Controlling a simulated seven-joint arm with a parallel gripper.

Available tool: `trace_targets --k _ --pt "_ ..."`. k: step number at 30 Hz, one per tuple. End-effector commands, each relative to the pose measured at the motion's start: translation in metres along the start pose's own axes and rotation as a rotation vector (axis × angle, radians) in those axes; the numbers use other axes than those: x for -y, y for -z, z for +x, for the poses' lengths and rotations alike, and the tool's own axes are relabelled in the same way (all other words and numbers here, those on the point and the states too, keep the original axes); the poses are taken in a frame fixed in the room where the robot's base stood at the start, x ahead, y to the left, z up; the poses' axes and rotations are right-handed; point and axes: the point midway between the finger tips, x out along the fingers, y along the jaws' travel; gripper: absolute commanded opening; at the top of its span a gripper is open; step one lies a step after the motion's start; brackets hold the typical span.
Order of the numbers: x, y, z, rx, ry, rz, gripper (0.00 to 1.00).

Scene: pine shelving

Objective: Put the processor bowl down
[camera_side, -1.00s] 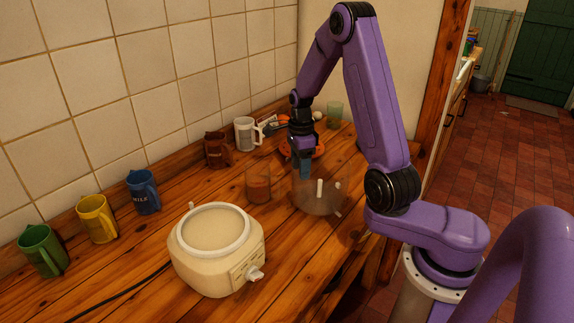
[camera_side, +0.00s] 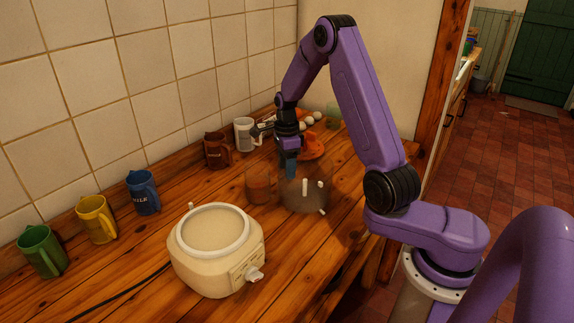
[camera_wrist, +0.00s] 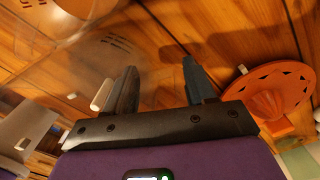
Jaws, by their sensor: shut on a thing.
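The processor bowl (camera_side: 312,198) is a clear, smoky bowl with a white post inside and a small white piece low on its side. My gripper (camera_side: 291,172) is at its rim on the left and is shut on the bowl. In the wrist view the fingers (camera_wrist: 160,88) stand apart, with the see-through bowl wall (camera_wrist: 70,75) around and left of them. The exact grip is hard to see through the clear wall. I cannot tell whether the bowl's underside touches the wooden counter (camera_side: 130,255). The cream processor base (camera_side: 190,268) stands front left, its round top empty.
A clear container with brownish contents (camera_side: 258,187) stands close left of the bowl. An orange juicer (camera_side: 315,147) is behind it, also in the wrist view (camera_wrist: 270,90). Several mugs, including a blue one (camera_side: 143,193), line the wall. Bare counter lies in front of the bowl.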

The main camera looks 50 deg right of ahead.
Motion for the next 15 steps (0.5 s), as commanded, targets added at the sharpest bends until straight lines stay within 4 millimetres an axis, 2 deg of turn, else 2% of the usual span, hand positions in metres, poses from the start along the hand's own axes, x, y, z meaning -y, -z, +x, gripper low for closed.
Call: trace_targets --k 1,2,4,15 --pt "-0.0001 0.0001 0.0015 0.000 -0.001 0.000 0.00" --pt "0.0000 0.0001 0.0020 0.000 0.000 0.000 0.58" --pt "0.0000 0.0001 0.0017 0.000 0.000 0.000 0.80" --pt "-0.0001 0.0001 -0.0019 0.000 0.001 0.000 0.80"
